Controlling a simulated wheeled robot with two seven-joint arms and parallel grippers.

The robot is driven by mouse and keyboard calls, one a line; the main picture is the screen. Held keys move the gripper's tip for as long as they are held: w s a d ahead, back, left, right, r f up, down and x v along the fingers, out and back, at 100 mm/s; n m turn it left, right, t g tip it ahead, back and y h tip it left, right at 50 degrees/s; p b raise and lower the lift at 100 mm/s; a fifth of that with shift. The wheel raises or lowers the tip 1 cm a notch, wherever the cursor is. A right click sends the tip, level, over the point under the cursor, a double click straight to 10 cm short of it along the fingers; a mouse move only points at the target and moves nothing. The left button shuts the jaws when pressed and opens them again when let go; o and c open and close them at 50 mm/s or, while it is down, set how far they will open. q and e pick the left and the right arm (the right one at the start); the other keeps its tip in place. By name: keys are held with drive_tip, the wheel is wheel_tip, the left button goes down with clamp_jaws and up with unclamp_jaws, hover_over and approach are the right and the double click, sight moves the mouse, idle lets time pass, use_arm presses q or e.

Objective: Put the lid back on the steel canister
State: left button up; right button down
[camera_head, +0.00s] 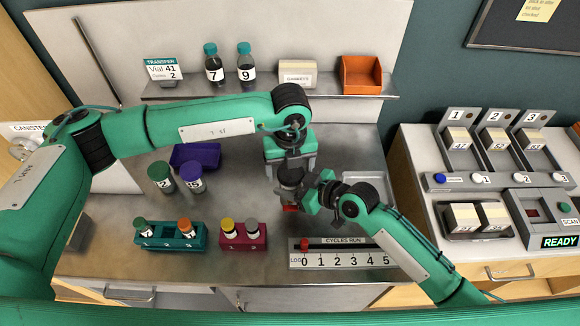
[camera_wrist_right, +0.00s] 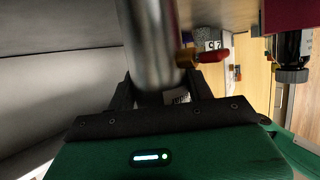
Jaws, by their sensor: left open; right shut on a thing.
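The steel canister (camera_wrist_right: 150,45) is a shiny cylinder between the fingers of my right gripper (camera_wrist_right: 160,92) in the right wrist view. A red lever on a brass-coloured fitting (camera_wrist_right: 207,57) is at its side. In the head view my right gripper (camera_head: 308,198) comes from the right and is shut on the canister, which stays mostly hidden. A dark round top (camera_head: 290,175) shows there; I cannot tell whether it is the lid or the open mouth. My left gripper (camera_head: 290,168) is open, pointing down right at this top, one finger on either side.
A purple tray (camera_head: 195,157), two capped vials (camera_head: 176,178), a teal rack (camera_head: 170,236) and a maroon rack (camera_head: 243,236) stand left. A cycles-run counter (camera_head: 345,254) lies in front. A shelf (camera_head: 240,90) runs behind; a metal tray (camera_head: 370,180) is right.

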use_arm(q)
drive_tip(key=shift+d+r, duration=0.1)
wheel_tip(320, 180, up, 4)
drive_tip(key=shift+r, duration=0.15)
drive_tip(key=shift+c, duration=0.6)
drive_tip(key=shift+r, duration=0.4)
drive_tip(key=shift+r+n, duration=1)
drive_tip(key=shift+r, duration=0.35)
